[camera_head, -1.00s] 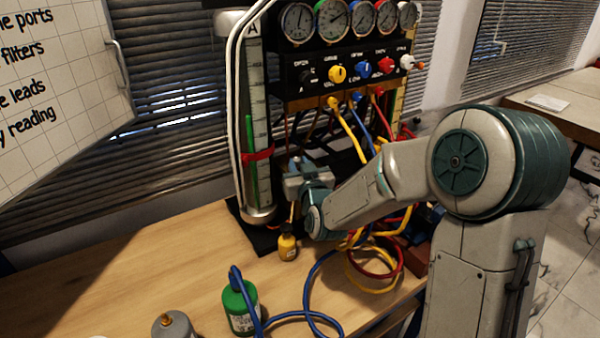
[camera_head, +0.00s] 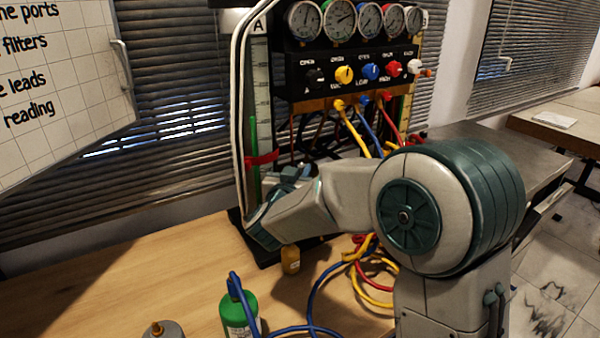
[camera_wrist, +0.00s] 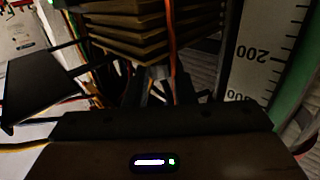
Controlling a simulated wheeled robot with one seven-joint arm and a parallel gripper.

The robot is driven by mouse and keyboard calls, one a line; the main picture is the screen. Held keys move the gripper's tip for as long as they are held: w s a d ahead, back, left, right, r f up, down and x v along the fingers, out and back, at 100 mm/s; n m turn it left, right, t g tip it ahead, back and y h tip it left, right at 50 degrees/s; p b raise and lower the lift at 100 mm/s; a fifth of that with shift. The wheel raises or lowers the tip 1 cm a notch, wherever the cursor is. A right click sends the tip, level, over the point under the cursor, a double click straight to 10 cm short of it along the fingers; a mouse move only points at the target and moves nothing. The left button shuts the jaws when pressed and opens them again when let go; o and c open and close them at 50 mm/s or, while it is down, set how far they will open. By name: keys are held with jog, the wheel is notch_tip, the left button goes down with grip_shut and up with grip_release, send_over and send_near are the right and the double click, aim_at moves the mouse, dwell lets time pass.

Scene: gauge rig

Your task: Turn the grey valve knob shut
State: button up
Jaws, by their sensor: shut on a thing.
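My gripper (camera_head: 288,180) is low at the left front of the gauge rig, beside the tall scaled tube (camera_head: 254,130). My own wrist and forearm cover most of it in the head view. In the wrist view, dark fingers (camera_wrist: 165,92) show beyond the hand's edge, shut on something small. The held thing is hidden, and its place fits the grey valve knob. No grey knob can be made out clearly in either view. The rig's row of knobs, black, yellow (camera_head: 344,75), blue, red and white, is higher up and apart from my gripper.
Yellow, blue and red hoses (camera_head: 372,292) hang from the rig and loop on the wooden bench (camera_head: 130,275). A small yellow bottle (camera_head: 290,260), a green bottle (camera_head: 238,308) and a grey canister (camera_head: 165,330) stand in front. The bench's left part is clear.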

jog(key=shift+r, duration=0.1)
dwell(0.4)
jog(key=o, duration=1)
jog(key=v, duration=1.3)
jog(key=shift+s+a+b, duration=0.25)
jog(key=shift+s+b, duration=0.1)
jog(key=shift+b, duration=0.05)
